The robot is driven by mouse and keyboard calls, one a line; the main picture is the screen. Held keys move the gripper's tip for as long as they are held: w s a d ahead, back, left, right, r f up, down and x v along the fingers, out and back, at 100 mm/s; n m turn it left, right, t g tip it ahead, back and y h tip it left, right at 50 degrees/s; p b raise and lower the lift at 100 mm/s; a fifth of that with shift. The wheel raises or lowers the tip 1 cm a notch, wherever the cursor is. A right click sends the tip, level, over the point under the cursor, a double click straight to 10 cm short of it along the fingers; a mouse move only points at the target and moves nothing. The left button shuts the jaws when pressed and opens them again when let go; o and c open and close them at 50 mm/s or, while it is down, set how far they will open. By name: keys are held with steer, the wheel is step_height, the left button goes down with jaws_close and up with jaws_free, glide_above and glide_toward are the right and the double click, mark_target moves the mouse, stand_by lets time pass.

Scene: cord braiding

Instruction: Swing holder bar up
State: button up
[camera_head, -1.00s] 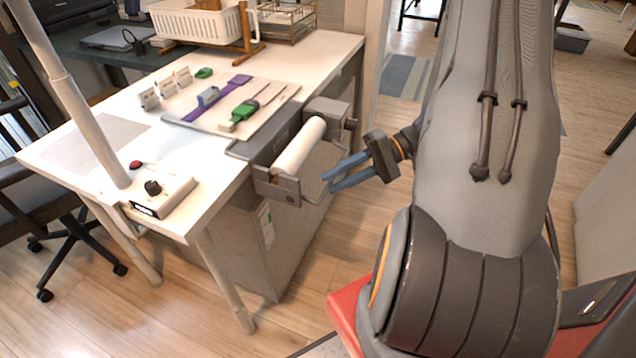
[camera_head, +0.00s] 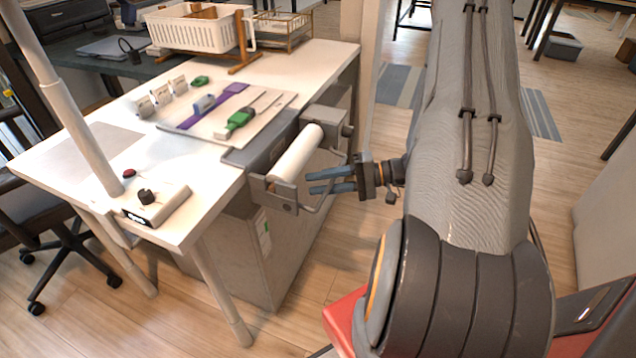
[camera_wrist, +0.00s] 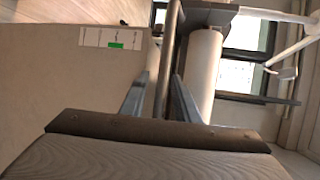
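The holder bar (camera_head: 325,197) is a thin bent metal rod hanging along the outer side of the white roll (camera_head: 298,153) on the table's side bracket. My gripper (camera_head: 309,183) is at this bar, its two blue-grey fingers pointing left toward the roll. In the wrist view the bar (camera_wrist: 168,62) runs lengthwise between the fingertips (camera_wrist: 160,79), closer to the right one. A gap shows on its left, so the gripper looks open around the bar. The roll (camera_wrist: 204,75) lies just to the right of the bar. Exact contact is unclear.
The metal bracket (camera_head: 270,192) holds the roll at the edge of the white table (camera_head: 185,228). A grey cabinet (camera_head: 250,250) stands beneath. On top lie a white board (camera_head: 262,118) with a green tool, a control box (camera_head: 155,203) and a white basket (camera_head: 200,32).

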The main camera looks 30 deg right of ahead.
steer(key=shift+w+a, duration=0.1)
steer(key=shift+a, duration=0.1)
jaws_close()
